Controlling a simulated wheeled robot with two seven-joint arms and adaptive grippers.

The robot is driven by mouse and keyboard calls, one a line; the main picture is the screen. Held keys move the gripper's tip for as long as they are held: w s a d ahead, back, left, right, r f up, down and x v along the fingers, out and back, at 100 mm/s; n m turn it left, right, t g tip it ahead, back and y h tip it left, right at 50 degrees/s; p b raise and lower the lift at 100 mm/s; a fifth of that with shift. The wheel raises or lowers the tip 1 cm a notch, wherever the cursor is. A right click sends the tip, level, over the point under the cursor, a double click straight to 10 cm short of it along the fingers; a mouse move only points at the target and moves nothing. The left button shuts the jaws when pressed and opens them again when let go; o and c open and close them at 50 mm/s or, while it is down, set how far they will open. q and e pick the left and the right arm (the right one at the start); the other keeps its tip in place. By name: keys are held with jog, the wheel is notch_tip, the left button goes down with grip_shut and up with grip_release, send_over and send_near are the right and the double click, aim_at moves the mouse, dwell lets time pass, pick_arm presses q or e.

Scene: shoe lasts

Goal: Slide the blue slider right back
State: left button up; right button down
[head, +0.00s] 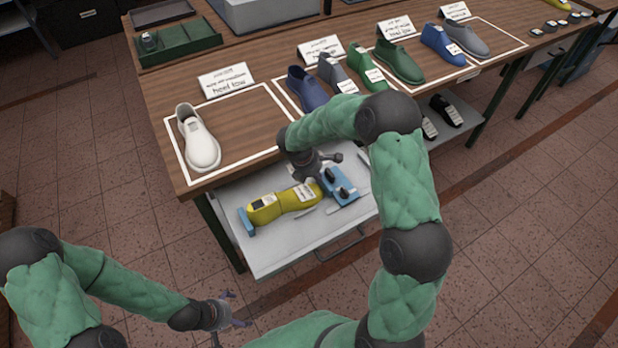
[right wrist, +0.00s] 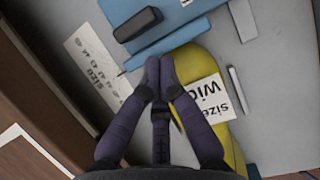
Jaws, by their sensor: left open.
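In the right wrist view the slider's blue face (right wrist: 168,44) runs beside the last (right wrist: 192,62), which has a white size label. My right gripper (head: 316,176) is over the junction of slider and last. Its fingertips (right wrist: 160,74) look closed together close to the slider's edge, with nothing visible between them; contact is unclear. My left gripper (head: 232,311) is open and empty, in front of the drawer.
A blue end piece (head: 246,221) stands at the last's left end. A paper size scale (right wrist: 92,62) lies in the drawer. The wooden table (head: 180,90) above holds a white shoe (head: 198,138), several coloured shoes and label cards. Floor in front is clear.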

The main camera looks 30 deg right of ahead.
jog(key=shift+d, duration=0.8)
jog(key=d+p, duration=0.1)
jog(key=d, duration=0.2)
jog(key=d+p, duration=0.1)
jog(key=d, duration=0.5)
jog(key=shift+w+d+p, duration=0.25)
jog(key=shift+w+p, duration=0.1)
jog(key=shift+p, duration=0.05)
jog(key=shift+d, duration=0.3)
jog(key=shift+a, duration=0.1)
